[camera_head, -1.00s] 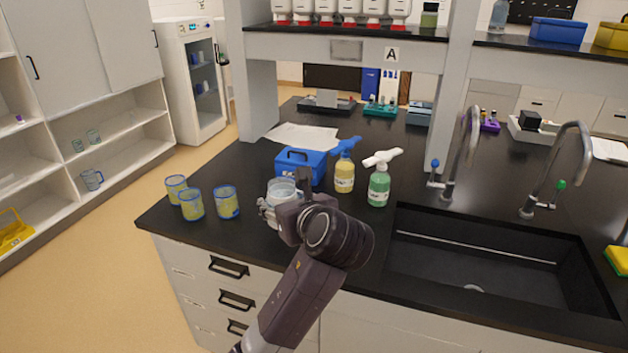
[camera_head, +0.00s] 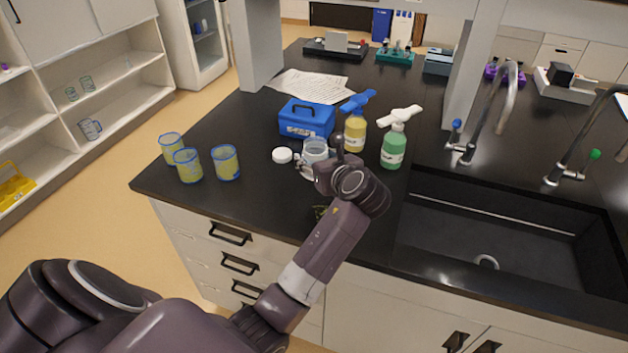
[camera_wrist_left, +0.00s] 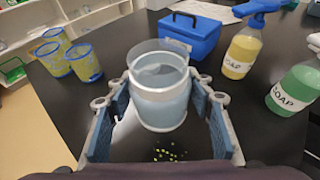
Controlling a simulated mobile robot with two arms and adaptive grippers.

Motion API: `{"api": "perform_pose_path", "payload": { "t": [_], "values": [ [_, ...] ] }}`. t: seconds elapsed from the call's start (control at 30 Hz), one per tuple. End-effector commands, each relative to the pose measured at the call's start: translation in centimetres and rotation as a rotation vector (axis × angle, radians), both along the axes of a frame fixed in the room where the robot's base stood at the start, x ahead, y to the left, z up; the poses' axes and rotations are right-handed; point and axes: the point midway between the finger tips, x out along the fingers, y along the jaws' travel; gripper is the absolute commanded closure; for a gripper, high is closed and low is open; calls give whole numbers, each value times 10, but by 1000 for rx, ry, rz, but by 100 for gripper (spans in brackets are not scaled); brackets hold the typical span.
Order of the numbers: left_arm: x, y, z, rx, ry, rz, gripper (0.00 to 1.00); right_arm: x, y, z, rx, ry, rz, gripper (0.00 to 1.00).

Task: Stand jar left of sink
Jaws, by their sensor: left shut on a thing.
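The jar (camera_head: 314,149) is clear glass, upright, open at the top and holds clear liquid. It is on the black counter's left part, left of the sink (camera_head: 490,240), in front of the blue box and the soap bottles. My left gripper (camera_head: 318,160) is shut around the jar. In the left wrist view the jar (camera_wrist_left: 158,80) sits between the two blue-padded fingers (camera_wrist_left: 160,112). I cannot tell whether its base touches the counter. My right gripper is not in view.
A white lid (camera_head: 282,155) lies left of the jar. Three yellowish cups (camera_head: 188,166) stand near the left edge. A blue box (camera_head: 306,119), yellow soap bottle (camera_head: 355,134) and green soap bottle (camera_head: 393,148) stand behind. Small yellow-green specks (camera_wrist_left: 168,155) mark the counter in front.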

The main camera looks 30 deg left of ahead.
Motion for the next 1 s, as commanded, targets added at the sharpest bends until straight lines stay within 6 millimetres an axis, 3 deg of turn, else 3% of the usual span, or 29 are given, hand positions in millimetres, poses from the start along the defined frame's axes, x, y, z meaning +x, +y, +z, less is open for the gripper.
{"api": "perform_pose_path", "payload": {
  "t": [0.13, 0.37, 0.6, 1.0],
  "values": [
    [-1, 0, -33, 1, 3, 0, 80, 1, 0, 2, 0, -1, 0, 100],
    [0, 0, -54, 0, -2, -1, 80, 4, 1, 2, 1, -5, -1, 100],
    [0, 0, -88, 0, 0, -1, 80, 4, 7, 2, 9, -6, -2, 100],
    [0, 0, -94, 0, -2, -1, 80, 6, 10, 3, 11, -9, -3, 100]
  ]
}}
